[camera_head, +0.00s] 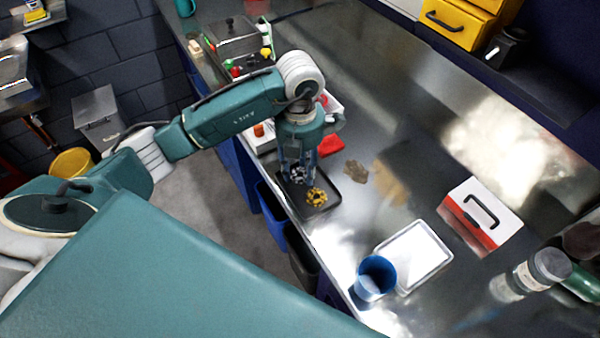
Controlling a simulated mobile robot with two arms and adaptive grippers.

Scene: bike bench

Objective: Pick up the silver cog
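The silver cog (297,175) lies on a dark tray (325,188) near the bench's front edge. A yellow-gold cog (316,197) lies beside it on the same tray, a little nearer and to the right. My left gripper (298,172) points down over the tray, with its fingers around or just above the silver cog. The fingers look apart, on either side of the cog, but they partly hide it and I cannot tell whether they touch it. My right gripper is out of view.
A blue cup (375,278) and a white tray (428,254) stand nearer on the metal bench. A red and white toolbox (480,215) is to the right. A red item (331,145) lies behind the dark tray. The bench's middle is largely clear.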

